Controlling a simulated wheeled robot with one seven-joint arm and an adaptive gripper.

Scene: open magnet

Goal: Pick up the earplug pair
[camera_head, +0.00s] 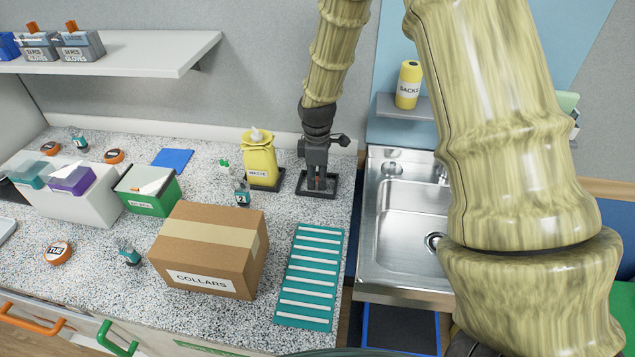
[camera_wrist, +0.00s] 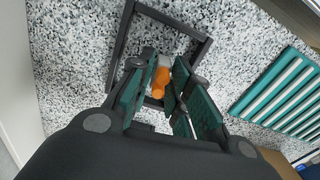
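A small orange item (camera_wrist: 160,83), which looks like the earplug pair, lies between my fingers in the wrist view, with a pale grey part beside it. It sits within a dark square tray (camera_head: 303,188) on the counter; the tray's frame also shows in the wrist view (camera_wrist: 118,60). My gripper (camera_head: 317,180) points straight down into this tray, its fingertips low around the item. My gripper's teal-padded fingers (camera_wrist: 163,75) stand apart on either side of the item. Contact with it cannot be made out. In the head view the fingers hide most of it.
A yellow waste bag (camera_head: 260,163) stands close left of the tray. A teal ribbed mat (camera_head: 310,277) and a brown collars box (camera_head: 208,248) lie nearer the front. A sink (camera_head: 405,215) is to the right. A wall shelf (camera_head: 130,50) hangs upper left.

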